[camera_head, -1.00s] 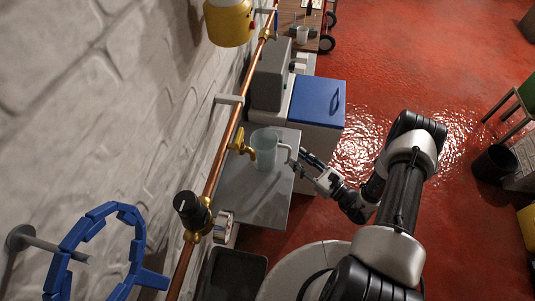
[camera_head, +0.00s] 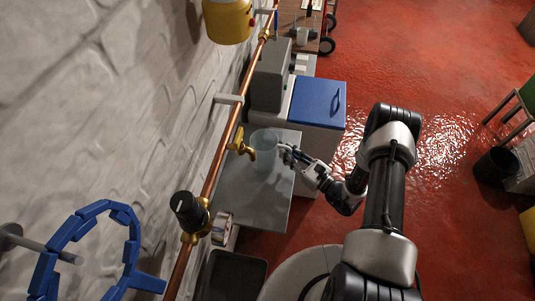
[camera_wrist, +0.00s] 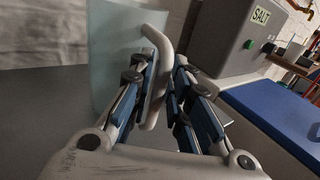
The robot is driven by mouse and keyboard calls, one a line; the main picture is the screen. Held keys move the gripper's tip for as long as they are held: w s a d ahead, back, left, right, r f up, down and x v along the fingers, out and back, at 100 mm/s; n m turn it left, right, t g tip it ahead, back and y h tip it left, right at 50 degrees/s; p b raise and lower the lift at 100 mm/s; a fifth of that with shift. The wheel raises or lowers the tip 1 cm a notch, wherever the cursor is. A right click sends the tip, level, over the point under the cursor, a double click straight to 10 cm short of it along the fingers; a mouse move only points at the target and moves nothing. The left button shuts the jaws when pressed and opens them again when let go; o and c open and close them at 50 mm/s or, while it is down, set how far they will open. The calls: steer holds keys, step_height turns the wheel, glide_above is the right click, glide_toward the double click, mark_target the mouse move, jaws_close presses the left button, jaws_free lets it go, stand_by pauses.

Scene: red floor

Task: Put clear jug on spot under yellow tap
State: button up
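The clear jug (camera_head: 264,152) stands upright on a grey worktop (camera_head: 250,205), just right of the yellow tap (camera_head: 240,146). Its rim is close to the spout; the spot under the tap cannot be made out. My gripper (camera_head: 287,152) is at the jug's right side, where its handle is. In the wrist view the pale jug (camera_wrist: 112,50) is at upper left, and its curved handle (camera_wrist: 160,45) passes between the fingers of my gripper (camera_wrist: 160,82). The fingers are apart, one on each side of the handle; firm contact does not show.
A copper pipe (camera_head: 217,160) runs along the wall beside the worktop. A grey box (camera_head: 270,75) and a blue-lidded bin (camera_head: 318,102) stand beyond the jug. A blue wheel (camera_head: 75,245), a black knob (camera_head: 188,208) and a tape roll (camera_head: 222,228) are nearer.

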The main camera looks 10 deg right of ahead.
jaws_close()
stand_by(0.3)
